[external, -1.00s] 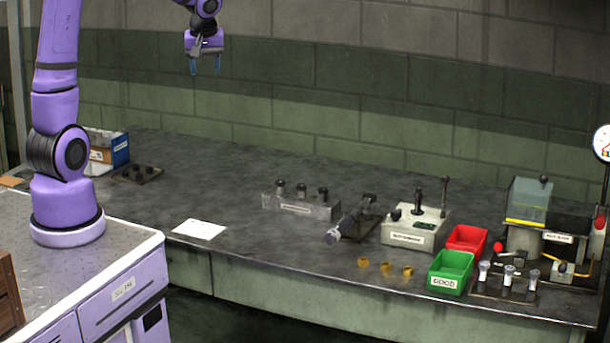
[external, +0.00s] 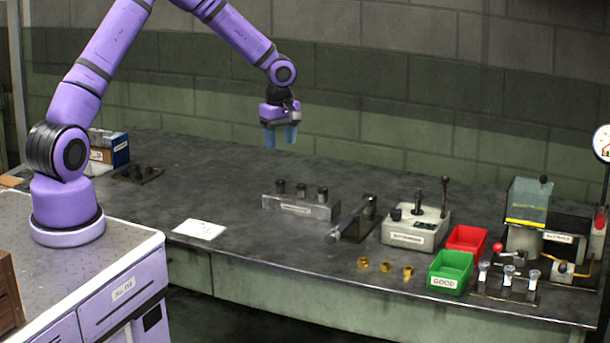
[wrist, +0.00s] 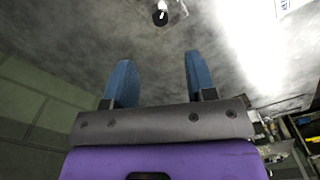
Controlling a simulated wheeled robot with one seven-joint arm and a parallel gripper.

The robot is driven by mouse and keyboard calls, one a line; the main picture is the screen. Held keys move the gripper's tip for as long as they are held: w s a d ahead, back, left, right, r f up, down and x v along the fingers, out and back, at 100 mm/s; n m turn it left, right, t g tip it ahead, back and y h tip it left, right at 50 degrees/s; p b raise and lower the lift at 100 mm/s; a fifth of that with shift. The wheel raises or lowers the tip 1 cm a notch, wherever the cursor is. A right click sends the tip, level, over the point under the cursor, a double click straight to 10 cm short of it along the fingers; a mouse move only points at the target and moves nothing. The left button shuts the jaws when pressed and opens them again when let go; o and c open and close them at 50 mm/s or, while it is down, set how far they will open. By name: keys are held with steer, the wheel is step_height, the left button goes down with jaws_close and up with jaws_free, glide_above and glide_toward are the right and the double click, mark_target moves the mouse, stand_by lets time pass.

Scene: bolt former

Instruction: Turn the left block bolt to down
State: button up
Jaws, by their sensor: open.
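A grey metal block (external: 315,211) with a pale label on its front stands on the bench. A row of dark-topped bolts rises from it: the left bolt (external: 281,187), a middle bolt (external: 301,190) and a right bolt (external: 323,194). Which way the left bolt is turned is too small to tell. My gripper (external: 280,138) hangs in the air above the block, well apart from it, fingers pointing down. In the wrist view its two blue fingers (wrist: 160,62) are spread with nothing between them. A round dark knob (wrist: 160,17) shows ahead of them; I cannot tell which one.
Right of the block are a tilted cylinder on a dark plate (external: 352,222), a grey box with levers (external: 415,230), a red bin (external: 466,240) and a green bin (external: 451,271). Several brass pieces (external: 385,266) lie in front. The bench left of the block is mostly clear.

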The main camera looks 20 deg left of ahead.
mark_target(280, 181)
step_height(280, 181, down, 10)
steer(key=shift+f, duration=0.2)
stand_by(0.4)
steer(key=c, duration=0.9)
